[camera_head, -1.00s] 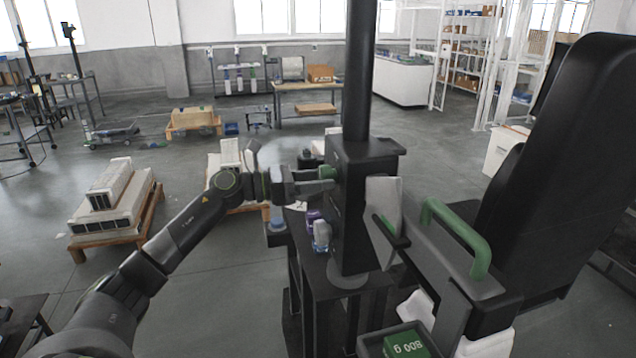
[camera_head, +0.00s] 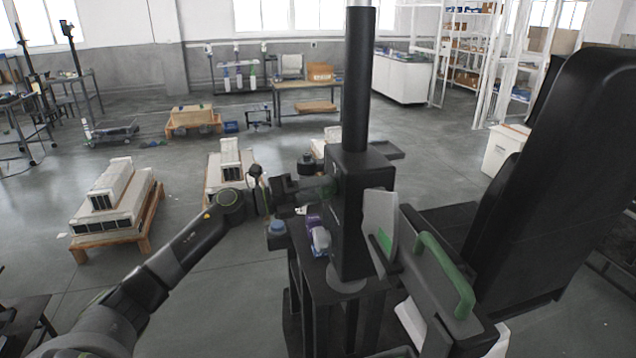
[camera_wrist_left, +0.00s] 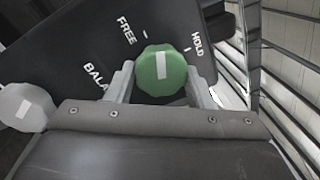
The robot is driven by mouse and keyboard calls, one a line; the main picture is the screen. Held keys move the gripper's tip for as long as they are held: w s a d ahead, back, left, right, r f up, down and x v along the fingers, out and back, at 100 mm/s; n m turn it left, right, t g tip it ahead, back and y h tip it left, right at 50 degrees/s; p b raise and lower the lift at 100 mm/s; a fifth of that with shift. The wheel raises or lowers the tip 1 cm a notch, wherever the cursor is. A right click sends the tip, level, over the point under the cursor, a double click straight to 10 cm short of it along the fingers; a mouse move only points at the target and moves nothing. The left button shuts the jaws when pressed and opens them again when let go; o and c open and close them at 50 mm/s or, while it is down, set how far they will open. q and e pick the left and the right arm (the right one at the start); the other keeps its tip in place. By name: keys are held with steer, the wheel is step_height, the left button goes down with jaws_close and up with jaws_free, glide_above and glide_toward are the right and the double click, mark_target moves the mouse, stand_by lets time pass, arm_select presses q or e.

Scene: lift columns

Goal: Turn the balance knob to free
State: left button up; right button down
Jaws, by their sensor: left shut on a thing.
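The balance knob (camera_wrist_left: 161,72) is green with a white mark, set on a dark panel printed FREE, HOLD and a partly covered BALANCE. In the left wrist view its mark points nearly straight up, between the FREE tick and the HOLD tick, closer in direction to FREE. My left gripper (camera_wrist_left: 163,85) is shut on the knob, one finger on each side. In the head view the left gripper (camera_head: 318,192) reaches the side of the black column (camera_head: 350,215), and the knob there is mostly hidden. My right gripper is not in view.
A second, pale grey knob (camera_wrist_left: 27,107) is at the left of the wrist view. Purple and white items (camera_head: 318,236) sit below the gripper beside the column. A green handle (camera_head: 446,270) and a large black backrest-like part (camera_head: 560,170) stand to the right.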

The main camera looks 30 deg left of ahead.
arm_select(q)
steer(key=shift+r+n+y+p, duration=0.15)
steer(key=shift+n+y+p, duration=0.15)
steer(key=shift+n+p, duration=1.65)
steer(key=shift+n+b, duration=0.3)
steer(key=shift+n, duration=0.05)
steer(key=o, duration=1)
steer(key=shift+c, duration=0.2)
steer(key=shift+s, duration=0.1)
steer(key=shift+s+a+f+b, duration=0.25)
steer(key=shift+b, duration=0.05)
steer(key=b+v, duration=0.4)
steer(key=v, duration=1.2)
steer(key=shift+s+a, duration=0.2)
